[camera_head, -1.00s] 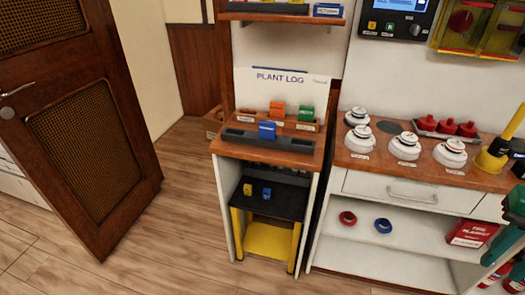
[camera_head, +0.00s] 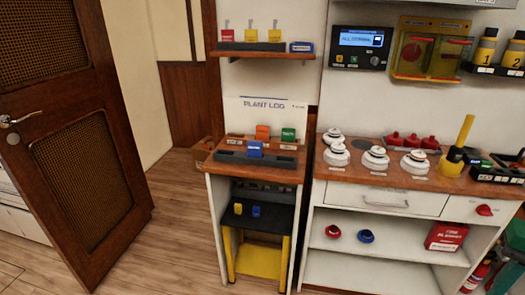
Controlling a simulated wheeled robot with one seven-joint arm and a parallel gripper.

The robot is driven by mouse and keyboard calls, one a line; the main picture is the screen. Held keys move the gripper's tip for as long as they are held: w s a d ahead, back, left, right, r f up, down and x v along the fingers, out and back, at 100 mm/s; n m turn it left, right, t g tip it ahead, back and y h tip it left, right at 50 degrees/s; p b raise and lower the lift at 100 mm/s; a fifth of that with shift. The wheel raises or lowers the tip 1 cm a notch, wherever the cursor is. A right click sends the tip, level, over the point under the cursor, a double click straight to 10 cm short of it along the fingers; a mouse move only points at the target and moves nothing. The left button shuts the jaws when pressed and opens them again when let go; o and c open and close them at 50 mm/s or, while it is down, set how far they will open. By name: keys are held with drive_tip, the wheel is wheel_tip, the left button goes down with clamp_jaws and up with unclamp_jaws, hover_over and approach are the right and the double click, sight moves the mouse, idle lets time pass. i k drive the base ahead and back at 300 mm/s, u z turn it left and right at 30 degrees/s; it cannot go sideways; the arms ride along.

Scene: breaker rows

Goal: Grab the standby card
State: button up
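Several coloured cards show, but I cannot read which one is the standby card. On the wooden desk, a blue card (camera_head: 255,149) stands in a dark slotted tray (camera_head: 283,163). Behind it, an orange card (camera_head: 262,132) and a green card (camera_head: 288,134) stand in a wooden holder with small white labels. A blue labelled block (camera_head: 301,47) lies beside that rack. My gripper is not in view.
A counter (camera_head: 390,178) with white domed detectors (camera_head: 376,158) adjoins on the right. A wooden door (camera_head: 85,150) stands at the left. Bare floor (camera_head: 165,245) lies between door and desk.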

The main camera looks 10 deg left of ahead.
sight(254, 149)
drive_tip(key=z, duration=0.1)
drive_tip(key=i, duration=1.2)
drive_tip(key=u, duration=0.05)
